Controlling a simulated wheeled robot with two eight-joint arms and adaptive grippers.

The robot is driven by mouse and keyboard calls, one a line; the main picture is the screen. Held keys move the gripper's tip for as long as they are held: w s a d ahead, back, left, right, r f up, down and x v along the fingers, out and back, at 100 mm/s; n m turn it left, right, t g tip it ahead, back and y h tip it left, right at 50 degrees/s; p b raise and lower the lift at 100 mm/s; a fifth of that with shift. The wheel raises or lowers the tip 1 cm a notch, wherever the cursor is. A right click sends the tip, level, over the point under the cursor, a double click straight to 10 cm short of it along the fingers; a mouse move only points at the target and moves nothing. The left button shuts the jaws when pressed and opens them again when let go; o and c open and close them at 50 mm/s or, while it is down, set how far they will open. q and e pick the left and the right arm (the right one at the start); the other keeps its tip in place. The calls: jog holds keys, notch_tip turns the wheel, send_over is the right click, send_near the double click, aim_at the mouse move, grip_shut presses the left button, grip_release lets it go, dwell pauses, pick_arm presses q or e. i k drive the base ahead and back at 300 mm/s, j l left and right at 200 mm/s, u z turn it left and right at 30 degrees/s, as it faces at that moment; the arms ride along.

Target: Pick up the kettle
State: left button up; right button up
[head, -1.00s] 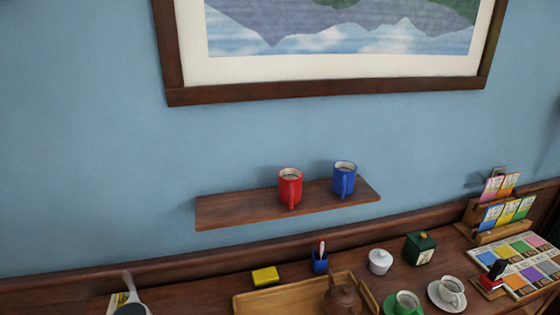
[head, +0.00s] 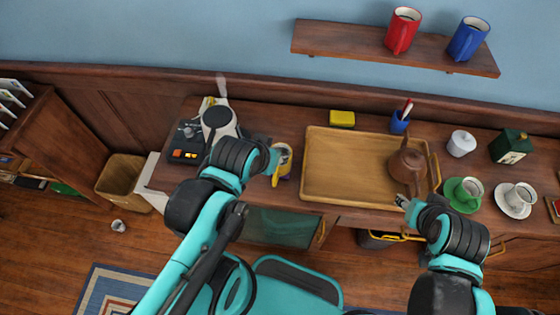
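A pale vessel with a round dark top (head: 217,121), which looks like the kettle, stands at the left end of the wooden counter. A whitish wisp rises above it. My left gripper (head: 279,161) is to its right, apart from it, over a yellow item (head: 284,172) that it partly hides; I cannot tell whether it touches that item. A brown teapot (head: 408,163) stands on the right side of the wooden tray (head: 335,165). My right gripper (head: 403,202) is just in front of the tray, below the teapot in the picture. The finger openings are too small to judge.
A dark device with orange buttons (head: 185,155) sits by the kettle. A blue pen cup (head: 400,122), yellow block (head: 342,118), white lidded pot (head: 461,143), green cup (head: 464,194) and white cup (head: 515,199) stand around the tray. A shelf (head: 350,40) hangs above.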

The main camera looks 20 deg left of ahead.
aim_at(219, 120)
jog(key=k+j+u, duration=0.2)
jog(key=u, duration=0.3)
jog(key=k+j+u, duration=0.1)
jog(key=j+u, duration=0.35)
jog(key=l, duration=0.1)
